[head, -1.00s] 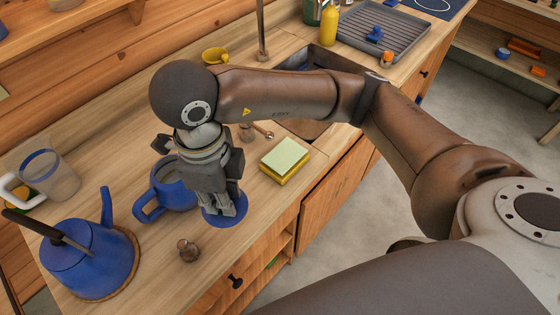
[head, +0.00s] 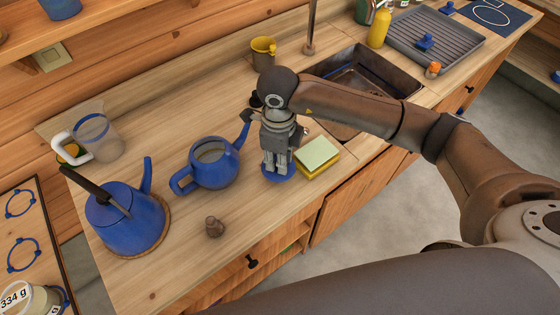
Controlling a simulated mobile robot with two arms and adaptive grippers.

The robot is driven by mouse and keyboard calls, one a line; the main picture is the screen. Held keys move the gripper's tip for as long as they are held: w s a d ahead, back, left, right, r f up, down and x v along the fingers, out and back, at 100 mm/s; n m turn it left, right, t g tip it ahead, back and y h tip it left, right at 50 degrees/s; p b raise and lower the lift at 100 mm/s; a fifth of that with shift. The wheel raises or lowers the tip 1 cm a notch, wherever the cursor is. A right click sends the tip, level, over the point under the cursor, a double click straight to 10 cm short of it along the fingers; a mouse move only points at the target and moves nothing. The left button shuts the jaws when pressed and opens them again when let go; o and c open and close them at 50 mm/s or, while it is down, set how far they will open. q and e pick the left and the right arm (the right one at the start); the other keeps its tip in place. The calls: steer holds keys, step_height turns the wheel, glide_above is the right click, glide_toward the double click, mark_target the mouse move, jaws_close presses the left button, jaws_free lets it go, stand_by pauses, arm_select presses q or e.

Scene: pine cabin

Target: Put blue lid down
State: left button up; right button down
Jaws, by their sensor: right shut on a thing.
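The blue lid (head: 279,178) is a flat blue disc at the tips of my right gripper (head: 277,170). The gripper points down and is shut on the lid from above, hiding its top middle. The lid looks level and at or just above the wooden counter; I cannot tell if it touches. The blue teapot (head: 217,174) stands open-topped to its left, with its spout toward my gripper. My left gripper is not in view.
A yellow-green sponge (head: 318,157) is close right of the lid. A blue kettle (head: 125,217) and a clear pitcher (head: 100,138) stand left. The sink (head: 350,85) is behind. Bare counter (head: 190,265) lies in front.

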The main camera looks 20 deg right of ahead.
steer(key=f, duration=0.1)
steer(key=f+p, duration=0.2)
steer(key=shift+w+d+f, duration=0.15)
steer(key=shift+w+d, duration=0.05)
steer(key=shift+d, duration=0.1)
steer(key=shift+f, duration=0.25)
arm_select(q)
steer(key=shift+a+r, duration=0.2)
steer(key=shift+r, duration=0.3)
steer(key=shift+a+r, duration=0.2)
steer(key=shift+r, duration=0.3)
arm_select(e)
steer(key=shift+f, duration=0.1)
steer(key=shift+f+b, duration=0.15)
steer(key=shift+b, duration=0.15)
steer(key=c, duration=1.6)
jaws_free()
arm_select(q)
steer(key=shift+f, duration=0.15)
arm_select(e)
steer(key=shift+o, duration=0.2)
